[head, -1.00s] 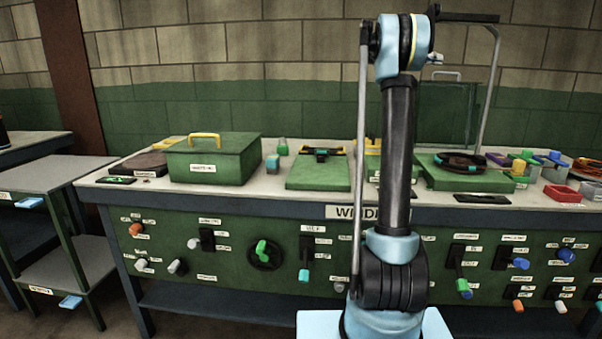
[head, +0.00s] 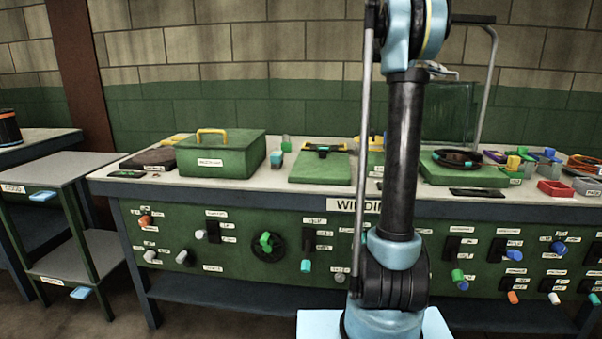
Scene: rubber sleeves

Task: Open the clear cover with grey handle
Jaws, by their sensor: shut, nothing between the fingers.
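The clear cover (head: 448,112) is a see-through, green-tinted panel standing upright at the back of the bench, right of my arm. My arm hides its left side. A small light grey piece shows at its top edge, close behind my arm; I cannot tell whether it is the grey handle or part of my arm. My arm rises through the middle of the view and its upper joint is cut by the top edge. I cannot make out my gripper; it is hidden behind the arm or out of view.
A green box with a yellow handle (head: 220,155) stands left on the bench. A green plate (head: 320,170) lies right of it. A grey post with a black bar (head: 484,75) rises beside the cover. Several small parts and a red tray (head: 555,190) lie at right.

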